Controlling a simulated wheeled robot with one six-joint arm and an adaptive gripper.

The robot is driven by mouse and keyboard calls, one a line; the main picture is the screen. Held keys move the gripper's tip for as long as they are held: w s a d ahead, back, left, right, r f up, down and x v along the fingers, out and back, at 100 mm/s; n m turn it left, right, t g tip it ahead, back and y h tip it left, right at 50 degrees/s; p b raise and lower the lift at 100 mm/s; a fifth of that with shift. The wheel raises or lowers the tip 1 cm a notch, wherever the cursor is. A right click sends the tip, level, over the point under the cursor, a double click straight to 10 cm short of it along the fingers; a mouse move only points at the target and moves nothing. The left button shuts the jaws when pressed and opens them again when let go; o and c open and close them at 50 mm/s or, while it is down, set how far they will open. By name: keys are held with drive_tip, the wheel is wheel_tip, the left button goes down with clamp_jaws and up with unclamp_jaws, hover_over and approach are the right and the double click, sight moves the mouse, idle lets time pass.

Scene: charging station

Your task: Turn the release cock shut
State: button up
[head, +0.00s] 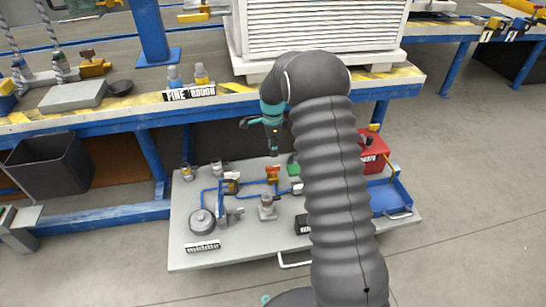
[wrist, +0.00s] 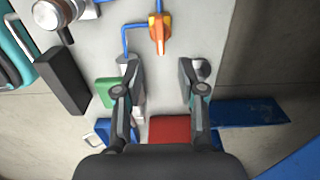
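An orange cock handle (head: 272,170) sits on the blue pipe line near the back middle of the grey board (head: 185,262). I take it for the release cock, but no label on it can be read. In the wrist view the orange handle (wrist: 158,30) lies at the top, joined to a blue pipe, beyond my fingertips. My gripper (wrist: 160,66) is open with nothing between its fingers. In the head view my gripper (head: 275,150) hangs above the back of the board near the orange handle, apart from it as far as I can tell. My arm hides part of the board.
A green block (wrist: 107,92) and a red box (wrist: 170,129) lie near the fingers. A grey round vessel (head: 202,221) and a blue tray (head: 390,197) sit on the board. The workbench edge (head: 110,122) runs behind it. Open floor lies at right.

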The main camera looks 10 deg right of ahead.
drive_tip(key=shift+r, duration=1.1)
drive_tip(key=s+n+g, duration=0.1)
drive_tip(key=s+n, duration=0.8)
drive_tip(key=n, duration=0.1)
drive_tip(key=s+r+n+t+p, duration=0.4)
drive_tip(key=s+r+n+t, duration=0.2)
drive_tip(key=s+r, duration=2.1)
drive_tip(key=shift+s+r+n+t, duration=0.35)
drive_tip(key=shift+s+n, duration=0.75)
drive_tip(key=shift+s, duration=1.15)
